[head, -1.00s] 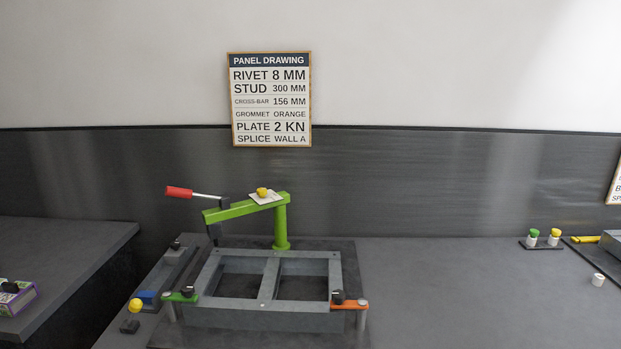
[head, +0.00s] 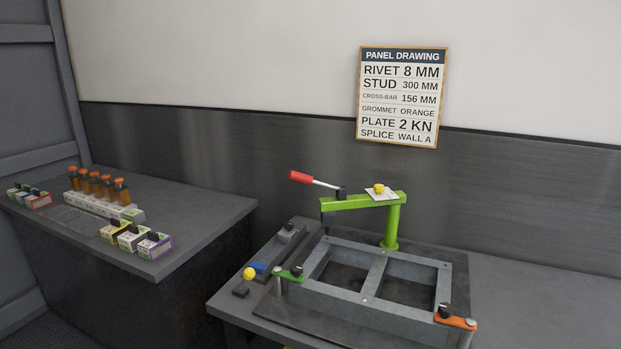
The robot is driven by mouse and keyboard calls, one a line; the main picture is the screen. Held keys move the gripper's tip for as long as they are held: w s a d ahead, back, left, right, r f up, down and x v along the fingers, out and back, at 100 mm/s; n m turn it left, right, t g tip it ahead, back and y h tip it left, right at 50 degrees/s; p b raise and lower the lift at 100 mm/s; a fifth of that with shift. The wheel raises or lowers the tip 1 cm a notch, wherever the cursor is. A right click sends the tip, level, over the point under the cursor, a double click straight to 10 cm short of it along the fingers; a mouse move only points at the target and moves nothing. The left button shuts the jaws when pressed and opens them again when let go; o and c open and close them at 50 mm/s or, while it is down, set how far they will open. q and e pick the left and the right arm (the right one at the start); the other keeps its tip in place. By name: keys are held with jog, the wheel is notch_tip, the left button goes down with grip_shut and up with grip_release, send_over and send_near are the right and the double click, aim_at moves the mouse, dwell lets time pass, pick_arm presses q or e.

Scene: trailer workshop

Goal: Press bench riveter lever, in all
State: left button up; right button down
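The bench riveter (head: 392,220) is a green post with a green arm on the right bench. Its lever (head: 312,180) has a red grip and a metal rod, and it points up and left from the arm's left end. A grey frame (head: 338,292) with a cross-bar lies under the arm. A green clamp (head: 292,274) is at its left corner and an orange clamp (head: 457,320) at its front right corner. A yellow knob sits on a white card (head: 381,193) on top of the arm. Neither of my grippers shows in the head view.
A second bench (head: 195,215) stands at the left, with a rack of orange-capped bottles (head: 100,190) and several small boxes (head: 135,237). A gap separates the benches. A yellow ball-shaped knob (head: 249,273) is at the right bench's left edge. A panel drawing (head: 402,98) hangs on the wall.

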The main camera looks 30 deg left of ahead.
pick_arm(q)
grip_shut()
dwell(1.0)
